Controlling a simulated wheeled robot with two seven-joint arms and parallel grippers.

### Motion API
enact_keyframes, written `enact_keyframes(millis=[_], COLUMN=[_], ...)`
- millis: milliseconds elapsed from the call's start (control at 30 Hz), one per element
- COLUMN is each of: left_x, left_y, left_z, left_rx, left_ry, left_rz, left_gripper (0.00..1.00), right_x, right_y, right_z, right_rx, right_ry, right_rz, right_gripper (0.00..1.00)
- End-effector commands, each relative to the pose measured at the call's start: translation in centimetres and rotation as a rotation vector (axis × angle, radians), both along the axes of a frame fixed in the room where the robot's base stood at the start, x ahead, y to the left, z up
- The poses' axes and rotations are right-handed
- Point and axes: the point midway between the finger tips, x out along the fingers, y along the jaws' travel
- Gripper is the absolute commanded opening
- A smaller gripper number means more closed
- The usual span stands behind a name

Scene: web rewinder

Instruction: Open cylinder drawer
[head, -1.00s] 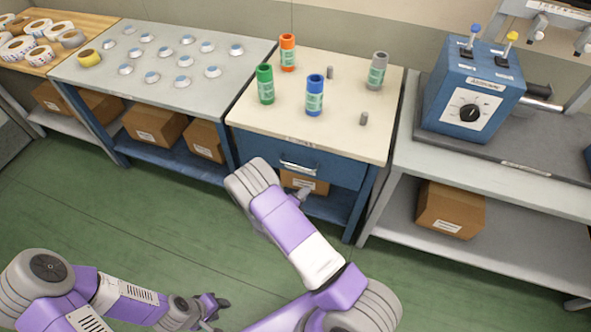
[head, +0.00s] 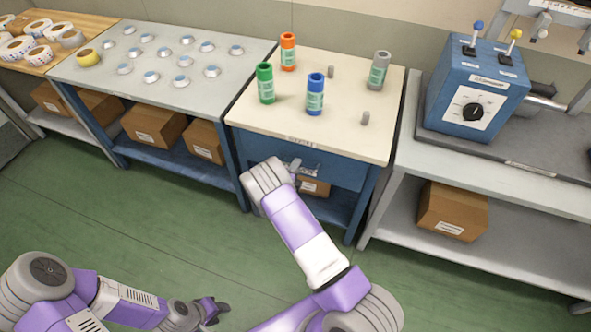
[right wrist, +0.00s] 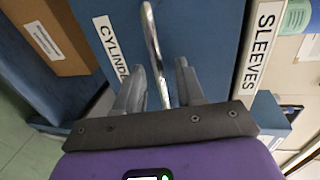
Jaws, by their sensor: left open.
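The blue cylinder drawer (head: 343,171) is shut under the cream-topped table (head: 300,122). Its front fills the middle of the right wrist view, with a partly covered "CYLIND…" label (right wrist: 110,45). The metal handle (right wrist: 152,42) runs between the two fingers of my right gripper (right wrist: 161,85), which are apart with a gap on each side of it. In the head view my right gripper (head: 297,168) is at the drawer front and covers most of the handle. My left gripper (head: 215,308) is open and empty, low over the floor.
Green (head: 265,84), orange (head: 288,52), blue (head: 315,95) and grey (head: 378,70) cylinders stand on the tabletop, with two small grey pegs. A cardboard box (head: 314,187) is on the shelf below the drawer. A blue control box (head: 474,97) stands on the right bench. The green floor is clear.

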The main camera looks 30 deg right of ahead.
Motion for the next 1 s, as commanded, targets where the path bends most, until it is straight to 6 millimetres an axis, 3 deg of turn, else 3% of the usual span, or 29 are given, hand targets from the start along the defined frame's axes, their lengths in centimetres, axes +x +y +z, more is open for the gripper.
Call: enact_keyframes(millis=[100, 367, 767, 1000], left_x=[0.0, 0.0, 0.0, 0.0], left_y=[0.0, 0.0, 0.0, 0.0], left_z=[0.0, 0.0, 0.1, 0.9], left_rx=[0.0, 0.0, 0.0, 0.0], left_ry=[0.0, 0.0, 0.0, 0.0], left_rz=[0.0, 0.0, 0.0, 0.0], left_gripper=[0.43, 0.43, 0.43, 0.43], right_x=[0.0, 0.0, -0.1, -1.5], right_y=[0.0, 0.0, 0.2, 2.0], right_z=[0.0, 0.0, 0.0, 0.1], right_rx=[0.001, 0.001, 0.001, 0.001], right_ry=[-0.001, 0.0, 0.0, 0.003], right_rz=[0.0, 0.0, 0.0, 0.003], right_gripper=[0.38, 0.0, 0.0, 0.0])
